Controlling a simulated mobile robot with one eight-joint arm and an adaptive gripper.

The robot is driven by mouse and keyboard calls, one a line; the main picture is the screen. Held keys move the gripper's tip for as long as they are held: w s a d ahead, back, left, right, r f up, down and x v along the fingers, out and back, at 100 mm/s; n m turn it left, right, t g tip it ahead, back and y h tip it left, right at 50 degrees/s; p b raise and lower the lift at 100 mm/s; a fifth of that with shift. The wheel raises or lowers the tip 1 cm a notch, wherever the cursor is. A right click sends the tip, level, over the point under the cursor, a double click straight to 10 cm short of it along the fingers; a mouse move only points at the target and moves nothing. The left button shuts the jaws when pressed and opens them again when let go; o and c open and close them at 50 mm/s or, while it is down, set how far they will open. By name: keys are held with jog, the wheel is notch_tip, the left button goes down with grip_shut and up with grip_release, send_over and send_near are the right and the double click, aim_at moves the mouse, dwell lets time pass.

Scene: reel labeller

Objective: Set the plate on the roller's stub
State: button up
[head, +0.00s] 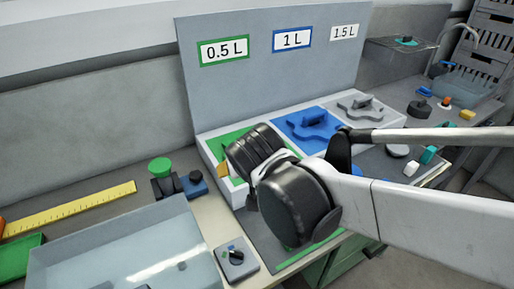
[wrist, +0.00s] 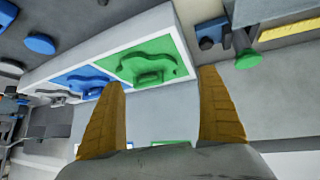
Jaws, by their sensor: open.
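Three shaped plates with raised grips lie in a white tray (head: 373,95). The blue plate (head: 308,128) and grey plate (head: 360,106) show clearly in the head view. The green plate (wrist: 150,62) shows in the wrist view, in the green compartment; my arm mostly hides it in the head view. My gripper (wrist: 163,78) is open and empty, its two yellow-brown fingers apart, with the green plate seen beyond and between them. In the head view only a bit of one finger (head: 224,171) shows beside my wrist. I cannot identify the roller's stub in either view.
A backboard carries signs 0.5 L (head: 224,50), 1 L (head: 291,39) and 1.5 L (head: 344,32). A green-topped piece (head: 160,166) stands left of the tray. A clear box (head: 120,250), dial box (head: 236,260) and yellow ruler (head: 80,208) are nearby. Small parts lie at right.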

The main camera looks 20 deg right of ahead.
jog(key=s+d, duration=0.3)
jog(key=s, duration=0.3)
jog(key=s+d+f+g+y, duration=0.1)
jog(key=s+d, duration=0.3)
jog(key=s, duration=0.3)
jog(key=shift+f+g, duration=0.2)
jog(key=shift+g, duration=0.1)
jog(key=shift+f+b, duration=0.55)
jog(key=shift+b, duration=0.05)
